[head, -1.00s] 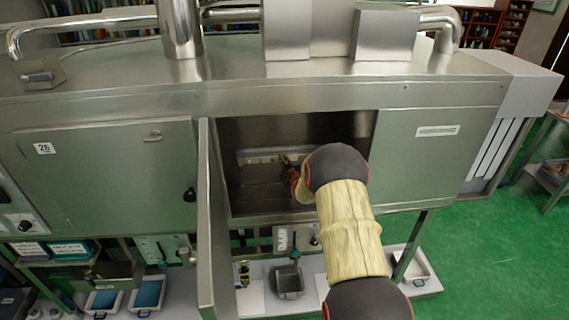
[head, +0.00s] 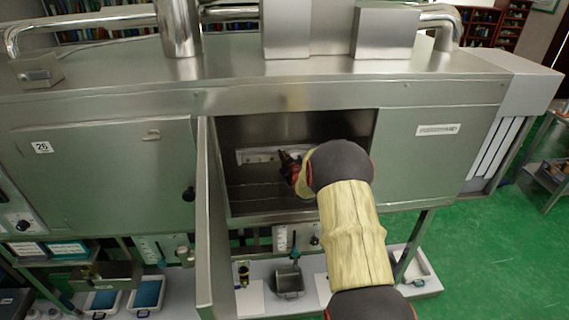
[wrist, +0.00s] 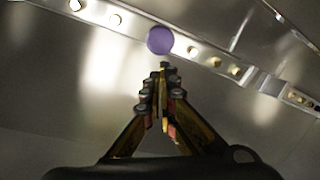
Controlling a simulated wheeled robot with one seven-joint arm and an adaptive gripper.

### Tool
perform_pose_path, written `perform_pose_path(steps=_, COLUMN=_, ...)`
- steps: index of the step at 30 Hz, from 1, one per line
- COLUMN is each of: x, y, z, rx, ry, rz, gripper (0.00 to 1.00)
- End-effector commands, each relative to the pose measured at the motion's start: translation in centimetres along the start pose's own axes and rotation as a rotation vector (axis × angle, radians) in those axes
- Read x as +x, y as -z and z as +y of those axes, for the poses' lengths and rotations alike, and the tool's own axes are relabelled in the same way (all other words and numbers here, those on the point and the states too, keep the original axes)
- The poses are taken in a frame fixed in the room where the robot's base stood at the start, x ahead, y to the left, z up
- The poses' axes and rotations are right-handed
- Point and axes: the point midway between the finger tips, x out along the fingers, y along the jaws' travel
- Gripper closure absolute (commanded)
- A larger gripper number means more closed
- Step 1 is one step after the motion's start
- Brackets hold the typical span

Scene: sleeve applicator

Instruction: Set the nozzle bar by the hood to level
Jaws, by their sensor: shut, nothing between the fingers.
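The nozzle bar (head: 256,156) is a pale metal strip inside the open steel chamber, on its back wall. In the wrist view the bar (wrist: 205,55) runs diagonally from upper left to lower right and carries several small brass-coloured nozzles. A purple round knob (wrist: 160,40) sits on the bar there. My gripper (wrist: 163,68) is shut and empty, its tips just below the knob in the picture; I cannot tell whether they touch it. In the head view my gripper (head: 288,160) is inside the chamber, and my wrist hides the bar's right part.
The chamber's door (head: 207,220) stands open on the left of the opening. The chamber wall (head: 340,122) encloses my gripper closely. A closed panel (head: 105,165) marked 26 is farther left. A lower shelf holds a small metal container (head: 288,280) and trays.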

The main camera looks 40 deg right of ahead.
Motion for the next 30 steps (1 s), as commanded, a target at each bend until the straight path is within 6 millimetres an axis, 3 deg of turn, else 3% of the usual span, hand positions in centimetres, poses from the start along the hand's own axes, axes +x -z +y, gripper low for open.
perform_pose_path(steps=6, x=-0.8, y=3.5, z=1.6, rx=0.001, ry=-0.001, rz=-0.003, gripper=1.00)
perform_pose_path(steps=12, x=-1.2, y=5.3, z=2.4, rx=0.000, ry=0.001, rz=-0.006, gripper=1.00)
perform_pose_path(steps=30, x=-1.3, y=5.6, z=2.6, rx=0.001, ry=0.001, rz=-0.008, gripper=1.00)
